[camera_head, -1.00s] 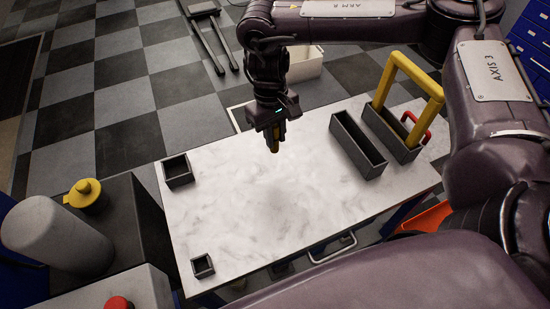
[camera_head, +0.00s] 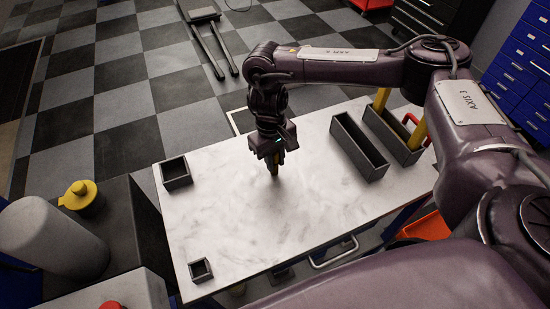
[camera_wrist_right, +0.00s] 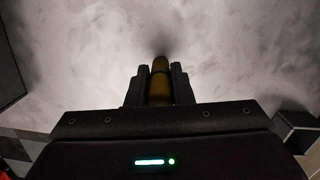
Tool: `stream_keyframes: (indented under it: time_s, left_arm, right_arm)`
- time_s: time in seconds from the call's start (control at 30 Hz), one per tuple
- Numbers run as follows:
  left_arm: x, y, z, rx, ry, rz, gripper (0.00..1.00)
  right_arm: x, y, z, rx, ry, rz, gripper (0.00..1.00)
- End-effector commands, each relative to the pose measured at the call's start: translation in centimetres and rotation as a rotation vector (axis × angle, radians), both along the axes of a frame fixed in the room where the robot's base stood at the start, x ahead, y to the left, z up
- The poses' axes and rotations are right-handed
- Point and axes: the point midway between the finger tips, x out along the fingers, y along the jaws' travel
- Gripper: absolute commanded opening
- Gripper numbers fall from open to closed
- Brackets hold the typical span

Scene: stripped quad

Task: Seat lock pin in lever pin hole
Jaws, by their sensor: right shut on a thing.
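My right gripper (camera_head: 274,165) points down over the middle of the white marbled table. It is shut on a yellow lock pin (camera_head: 275,171), whose lower end is at or close to the table top; I cannot tell whether it touches. In the right wrist view the pin (camera_wrist_right: 159,82) stands between the two fingers (camera_wrist_right: 159,88), dark yellow with a rounded end. I cannot make out a lever pin hole. My left gripper is not in view.
The white table (camera_head: 230,220) is clear around the gripper. Small dark boxes stand at left, one at the back (camera_head: 176,175), one in front (camera_head: 201,270).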

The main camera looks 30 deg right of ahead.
Motion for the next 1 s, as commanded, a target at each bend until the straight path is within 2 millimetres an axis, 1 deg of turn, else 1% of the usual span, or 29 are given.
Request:
stream_keyframes:
  time_s: [0.03,0.07,0.2,0.47,0.57,0.67,1.0]
  left_arm:
    - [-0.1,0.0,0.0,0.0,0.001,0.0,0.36]
    - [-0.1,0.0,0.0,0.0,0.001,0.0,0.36]
    - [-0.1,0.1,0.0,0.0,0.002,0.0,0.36]
    - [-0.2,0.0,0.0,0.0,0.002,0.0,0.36]
    - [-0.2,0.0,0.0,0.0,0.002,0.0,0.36]
    - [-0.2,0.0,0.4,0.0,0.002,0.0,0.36]
    - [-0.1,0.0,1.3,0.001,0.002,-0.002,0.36]
  right_arm:
    - [0.0,0.0,-0.2,0.0,0.0,0.0,0.0]
    - [0.0,0.0,-0.2,0.0,0.0,0.0,0.23]
    - [0.0,0.0,-0.2,0.0,0.0,0.0,0.41]
    - [0.0,0.0,-0.1,0.0,0.0,0.0,0.42]
    - [0.0,0.0,0.3,0.0,-0.001,0.001,0.42]
    - [0.3,0.0,1.6,0.0,-0.004,0.003,0.42]
    - [1.1,0.1,8.4,-0.001,-0.005,0.001,0.42]
